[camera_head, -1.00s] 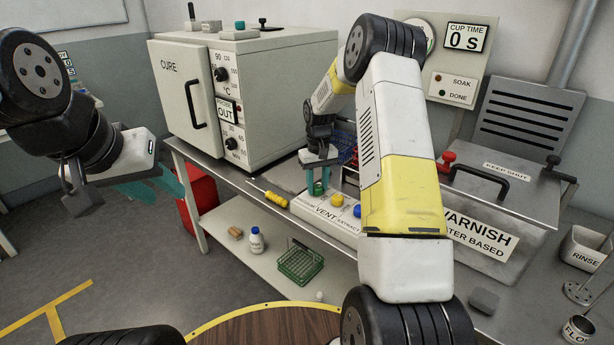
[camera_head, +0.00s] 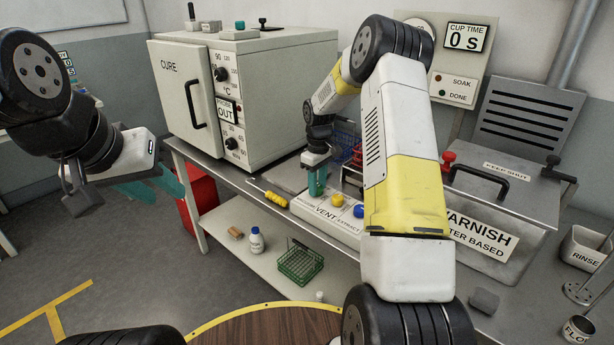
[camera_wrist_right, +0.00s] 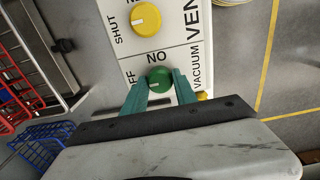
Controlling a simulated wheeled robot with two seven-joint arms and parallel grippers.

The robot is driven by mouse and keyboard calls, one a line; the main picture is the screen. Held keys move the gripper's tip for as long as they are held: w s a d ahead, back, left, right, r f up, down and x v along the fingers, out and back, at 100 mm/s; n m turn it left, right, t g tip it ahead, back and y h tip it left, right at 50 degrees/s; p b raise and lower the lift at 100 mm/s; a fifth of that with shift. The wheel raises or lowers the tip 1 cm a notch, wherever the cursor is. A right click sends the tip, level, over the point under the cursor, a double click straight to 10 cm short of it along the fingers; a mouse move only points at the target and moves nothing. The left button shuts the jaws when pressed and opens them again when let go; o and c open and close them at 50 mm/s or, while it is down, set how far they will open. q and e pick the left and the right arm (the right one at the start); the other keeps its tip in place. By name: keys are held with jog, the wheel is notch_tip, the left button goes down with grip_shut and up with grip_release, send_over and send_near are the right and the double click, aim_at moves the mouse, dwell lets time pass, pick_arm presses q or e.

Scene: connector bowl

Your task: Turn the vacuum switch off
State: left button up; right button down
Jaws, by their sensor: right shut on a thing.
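The vacuum switch is a round green knob (camera_wrist_right: 159,77) on a white panel. In the right wrist view it sits beside "VACUUM", near "ON" and a partly hidden "OFF". A pale mark on it points left, towards the "OFF" lettering. My right gripper (camera_wrist_right: 160,88) has its two teal fingers shut on the knob, one on each side. In the head view the right gripper (camera_head: 317,186) points down at the panel's left end and hides the knob. My left gripper (camera_head: 152,188) hangs at the far left, away from the panel; its finger gap is unclear.
The panel (camera_head: 322,213) also bears a yellow knob (camera_head: 337,199) and a blue knob (camera_head: 357,211). A yellow screwdriver (camera_head: 275,198) lies to its left. The cure oven (camera_head: 270,95) stands behind left, the varnish tank (camera_head: 510,205) to the right. Blue and red wire racks stand near the right gripper.

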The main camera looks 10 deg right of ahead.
aim_at(318, 187)
jog(key=c, duration=1)
grip_release()
notch_tip(318, 187, up, 8)
jog(key=shift+f, duration=0.2)
jog(key=shift+r, duration=0.1)
